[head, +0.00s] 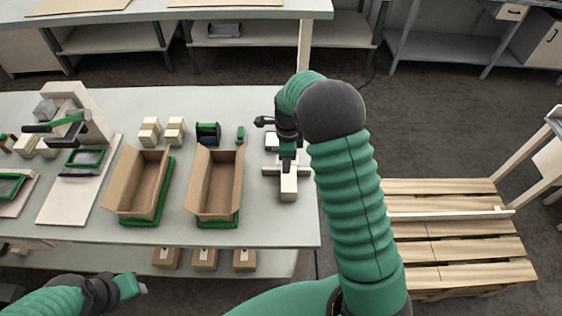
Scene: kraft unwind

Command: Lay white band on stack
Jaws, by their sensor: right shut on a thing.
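My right gripper (288,163) points down over the right end of the table and is shut on a pale strip, which looks like the white band (270,171); the fingers partly hide it. Just in front of it stands a cream block-like stack (289,188). The strip is at or just above the stack's back edge; I cannot tell if they touch. My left gripper (138,288) is low at the left, in front of the table and away from the stack; its jaw opening is not clear.
Two open cardboard boxes (216,182) sit in green trays left of the stack. Banded small blocks (175,130), a green-black dispenser (208,132) and a pale press (80,115) stand behind and left. A wooden pallet (455,245) lies right of the table.

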